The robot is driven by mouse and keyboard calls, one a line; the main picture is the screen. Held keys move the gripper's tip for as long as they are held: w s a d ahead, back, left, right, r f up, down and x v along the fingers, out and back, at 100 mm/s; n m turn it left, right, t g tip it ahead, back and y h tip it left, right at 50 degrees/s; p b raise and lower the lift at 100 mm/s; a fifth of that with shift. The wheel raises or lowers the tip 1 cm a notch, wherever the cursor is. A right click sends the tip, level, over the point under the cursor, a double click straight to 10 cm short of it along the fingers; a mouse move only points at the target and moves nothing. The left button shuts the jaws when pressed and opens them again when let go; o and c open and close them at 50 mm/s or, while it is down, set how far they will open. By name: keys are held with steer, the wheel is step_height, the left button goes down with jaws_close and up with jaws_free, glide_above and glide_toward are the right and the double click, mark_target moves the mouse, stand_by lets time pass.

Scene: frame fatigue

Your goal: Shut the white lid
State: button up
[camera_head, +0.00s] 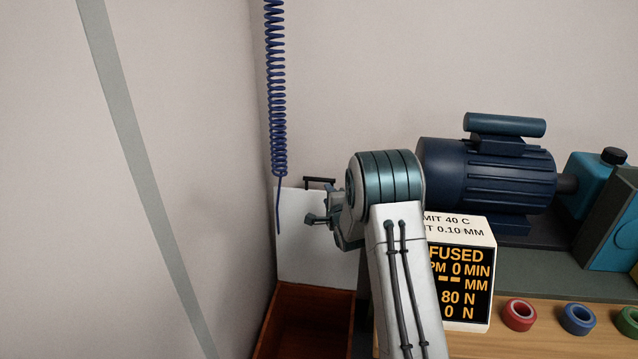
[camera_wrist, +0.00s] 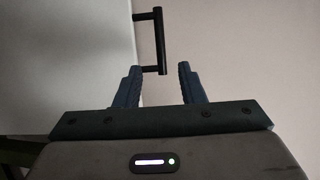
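The white lid (camera_head: 303,244) stands upright, raised at the back of a reddish-brown wooden box (camera_head: 312,309) against the wall. A black bar handle (camera_head: 320,181) sits at its top edge. In the wrist view the lid (camera_wrist: 80,60) fills the left side, and the handle (camera_wrist: 160,42) stands out from its edge. My gripper (camera_head: 318,204) is in front of the lid, a little below the handle in the head view. In the wrist view my gripper (camera_wrist: 158,82) is open, its fingers apart, with the handle's near end between or just beyond the tips. I cannot tell whether they touch.
A blue coiled cord (camera_head: 276,95) hangs in front of the wall beside the lid. To the right are a display box (camera_head: 462,275), a dark blue motor (camera_head: 485,175), and red (camera_head: 519,315), blue (camera_head: 578,319) and green rings (camera_head: 628,321) on a wooden surface.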

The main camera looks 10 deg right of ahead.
mark_target(319, 180)
steer(key=w, duration=0.4)
steer(key=w+f, duration=0.1)
steer(key=w, duration=0.3)
steer(key=w+a, duration=0.1)
steer(key=w, duration=0.3)
steer(key=shift+w+f+p, duration=0.1)
steer(key=shift+f+p, duration=0.2)
jaws_close()
